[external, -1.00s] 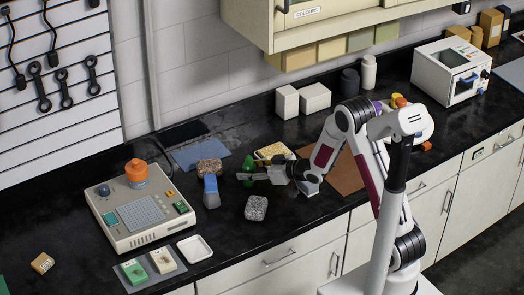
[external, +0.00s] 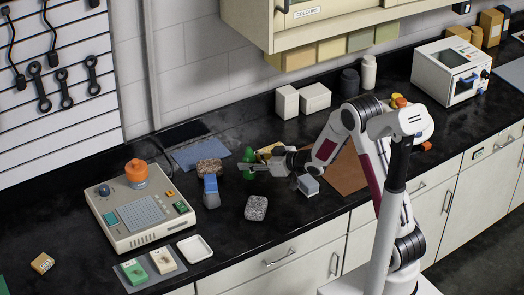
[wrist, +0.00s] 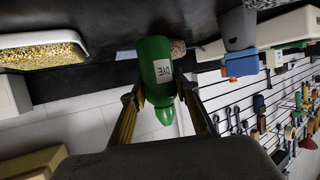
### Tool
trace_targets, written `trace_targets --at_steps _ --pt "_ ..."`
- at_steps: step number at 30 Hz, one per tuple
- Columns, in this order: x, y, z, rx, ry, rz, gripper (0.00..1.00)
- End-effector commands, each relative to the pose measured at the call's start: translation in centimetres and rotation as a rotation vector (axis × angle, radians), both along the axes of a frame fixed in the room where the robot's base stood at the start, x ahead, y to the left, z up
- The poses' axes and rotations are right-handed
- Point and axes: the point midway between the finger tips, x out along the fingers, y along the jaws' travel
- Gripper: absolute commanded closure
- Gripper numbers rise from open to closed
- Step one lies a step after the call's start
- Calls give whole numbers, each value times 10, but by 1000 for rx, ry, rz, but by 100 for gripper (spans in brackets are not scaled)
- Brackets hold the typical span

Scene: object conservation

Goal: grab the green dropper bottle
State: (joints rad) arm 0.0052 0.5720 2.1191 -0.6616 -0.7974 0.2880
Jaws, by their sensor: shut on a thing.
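The green dropper bottle (external: 249,160) is on or just above the dark bench in the external view, partly hidden by my gripper (external: 246,168). In the wrist view the bottle (wrist: 154,66) shows a white label with dark letters and a rounded green tip. My gripper (wrist: 162,104) has one finger on each side of the bottle near its tip end and is shut on it. Whether the bottle's base touches the bench is hard to tell.
A blue and grey object (external: 211,190), a speckled block (external: 256,208) and a brown granular block (external: 209,169) sit close by. A tray of yellow grains (wrist: 40,50) and a grey box (external: 308,185) are near my arm. A beige machine (external: 140,212) stands left.

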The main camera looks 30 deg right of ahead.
Motion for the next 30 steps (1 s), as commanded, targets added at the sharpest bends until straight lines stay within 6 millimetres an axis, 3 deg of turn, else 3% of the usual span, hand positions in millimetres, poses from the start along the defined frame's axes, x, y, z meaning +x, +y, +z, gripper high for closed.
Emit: trace_targets --at_steps 6,15,30 --pt "1 0 31 0 -5 0 93" --pt "0 0 59 0 -2 0 93" --pt "0 0 66 0 -1 0 93"
